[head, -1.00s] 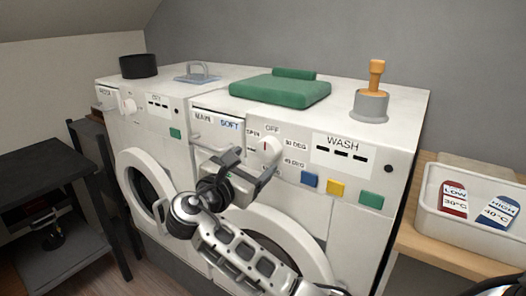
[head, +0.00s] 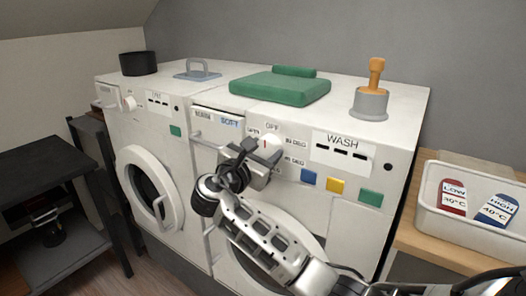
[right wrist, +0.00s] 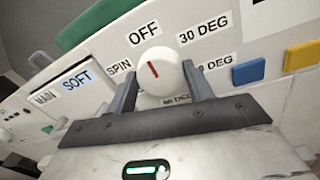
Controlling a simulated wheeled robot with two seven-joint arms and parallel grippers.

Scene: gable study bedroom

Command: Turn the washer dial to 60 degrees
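The washer dial (head: 268,143) is a round white knob with a red mark, on the front panel of the right machine labelled WASH. In the right wrist view the dial (right wrist: 162,75) has its red mark tilted up-left, toward the OFF label (right wrist: 143,31). SPIN, 30 DEG and 60 DEG labels stand around it; another DEG label is partly hidden by a finger. My right gripper (head: 260,162) is open at the dial, one finger on each side. In the right wrist view I cannot tell whether its fingers (right wrist: 162,88) touch the dial. My left gripper is not in view.
Blue (head: 308,176), yellow (head: 336,186) and green (head: 370,197) buttons sit right of the dial. A soft drawer (head: 218,121) is left of it, the round door below.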

